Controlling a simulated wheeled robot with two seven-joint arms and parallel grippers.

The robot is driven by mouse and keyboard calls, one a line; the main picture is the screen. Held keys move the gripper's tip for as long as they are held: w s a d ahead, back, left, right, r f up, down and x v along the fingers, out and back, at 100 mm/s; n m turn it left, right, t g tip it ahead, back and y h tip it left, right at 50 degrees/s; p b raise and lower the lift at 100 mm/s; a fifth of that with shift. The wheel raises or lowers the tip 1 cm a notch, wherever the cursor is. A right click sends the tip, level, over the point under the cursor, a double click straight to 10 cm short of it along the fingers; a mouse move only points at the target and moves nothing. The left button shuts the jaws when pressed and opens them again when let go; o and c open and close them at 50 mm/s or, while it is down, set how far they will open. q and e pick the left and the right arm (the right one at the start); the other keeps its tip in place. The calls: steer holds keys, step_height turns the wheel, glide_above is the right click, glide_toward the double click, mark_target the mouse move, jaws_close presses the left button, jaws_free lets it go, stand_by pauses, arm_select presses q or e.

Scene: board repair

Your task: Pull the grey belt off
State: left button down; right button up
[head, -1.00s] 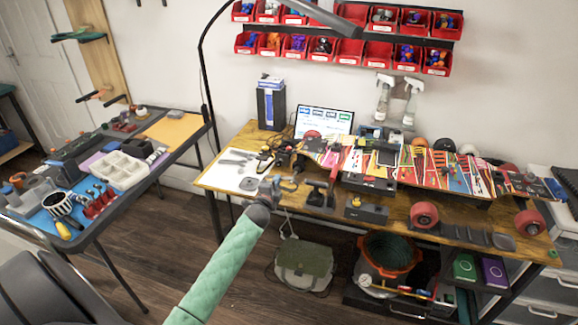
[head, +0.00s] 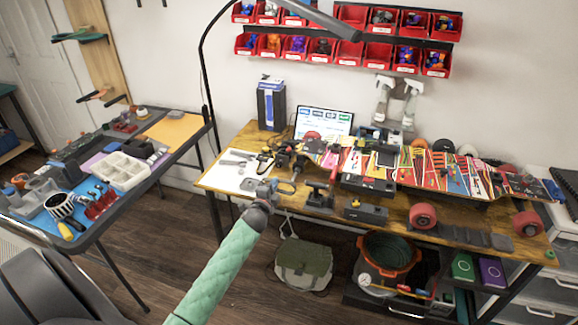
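I cannot make out the grey belt for certain. A patterned skateboard deck (head: 450,172) lies along the back of the wooden workbench (head: 225,178). Red wheels (head: 423,216) stand along its near side, and a flat dark grey segmented strip (head: 465,235) lies on the bench between them; I cannot tell if it is a belt. My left gripper (head: 267,189), at the end of the green-sleeved arm, is over the bench's front edge, left of the deck and wheels. Its fingers are small and unclear, with nothing visibly held. My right gripper is out of view.
Black tools (head: 318,195) and a black block (head: 366,211) stand right of my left gripper. A white sheet (head: 233,170) lies at the bench's left end. A side table (head: 75,232) with a white tray (head: 122,170) is at left. A green bag (head: 304,266) is below.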

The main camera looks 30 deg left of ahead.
arm_select(q)
steer(key=s+d+r+p, duration=0.1)
steer(key=s+r+p, duration=0.4)
steer(key=r, duration=0.1)
steer(key=shift+d, duration=0.15)
stand_by(0.7)
stand_by(0.4)
